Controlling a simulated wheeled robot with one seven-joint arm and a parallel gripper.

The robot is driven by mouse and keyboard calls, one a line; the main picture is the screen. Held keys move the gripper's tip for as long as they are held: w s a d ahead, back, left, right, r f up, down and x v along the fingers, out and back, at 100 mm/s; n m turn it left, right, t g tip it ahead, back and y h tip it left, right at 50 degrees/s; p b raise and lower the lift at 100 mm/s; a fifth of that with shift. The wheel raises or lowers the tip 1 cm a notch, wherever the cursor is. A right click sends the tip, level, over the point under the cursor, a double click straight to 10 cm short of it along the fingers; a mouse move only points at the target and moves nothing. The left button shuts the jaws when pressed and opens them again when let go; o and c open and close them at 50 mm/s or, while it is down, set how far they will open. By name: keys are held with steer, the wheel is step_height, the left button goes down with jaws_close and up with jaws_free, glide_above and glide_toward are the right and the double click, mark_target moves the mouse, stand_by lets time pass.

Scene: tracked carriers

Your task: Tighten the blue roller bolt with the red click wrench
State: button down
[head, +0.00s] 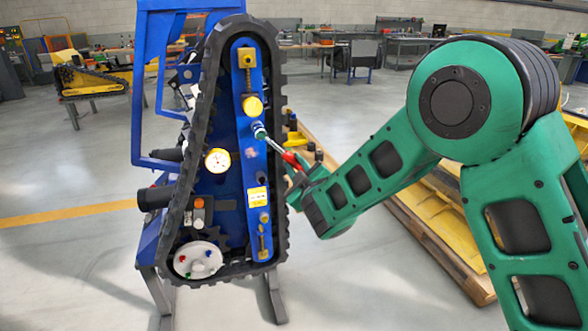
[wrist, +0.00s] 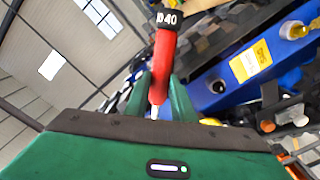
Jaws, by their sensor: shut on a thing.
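The red click wrench (head: 291,158) is held in my gripper (head: 298,174); the wrist view shows its red handle (wrist: 164,58) between my green fingers (wrist: 160,92), with a black collar marked 40. Its silver shaft slopes up and left to a blue-ringed head (head: 259,130) at the blue roller arm of the tracked carrier (head: 247,180), just below a yellow roller knob. The head overlaps the spot where a bolt would sit, so the blue roller bolt is not clearly visible; I cannot tell whether the head is seated on it.
A black track (head: 210,75) loops around the carrier. A gauge (head: 217,161) and a white round dish (head: 198,260) with small coloured pieces sit on its left part. A wooden pallet (head: 425,232) with yellow parts lies behind my arm.

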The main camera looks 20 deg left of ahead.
steer(key=shift+w+d+r+n, duration=0.25)
steer(key=shift+d+r+n, duration=0.15)
steer(key=shift+r+n, duration=0.25)
steer(key=shift+w+d+r+n, duration=0.25)
steer(key=shift+d+r+n, duration=0.15)
steer(key=shift+r+n, duration=0.2)
steer(key=shift+w+d+r+n, duration=0.25)
steer(key=shift+d+r+n, duration=0.15)
steer(key=shift+r+n, duration=0.2)
steer(key=shift+w+d+r+n, duration=0.15)
steer(key=shift+d+r+n, duration=0.05)
steer(key=shift+r+n, duration=0.4)
steer(key=shift+f, duration=0.1)
steer(key=shift+a+f+m, duration=0.25)
steer(key=shift+f+m, duration=0.3)
